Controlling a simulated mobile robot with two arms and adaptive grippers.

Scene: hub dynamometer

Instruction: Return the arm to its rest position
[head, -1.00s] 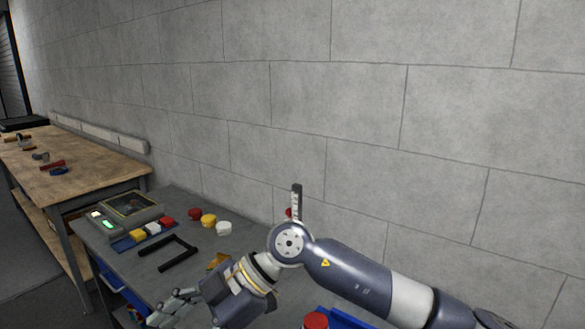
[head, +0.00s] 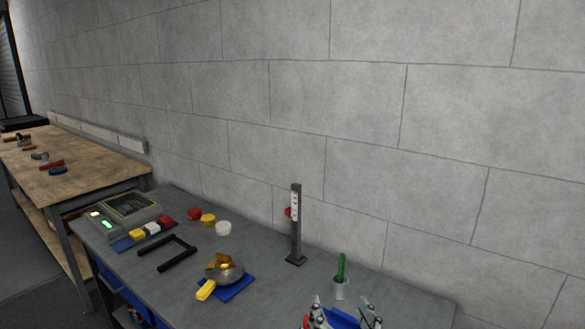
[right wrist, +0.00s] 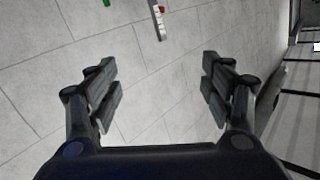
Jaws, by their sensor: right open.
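My left gripper is in neither view.
A wooden bench (head: 90,170) stands left.

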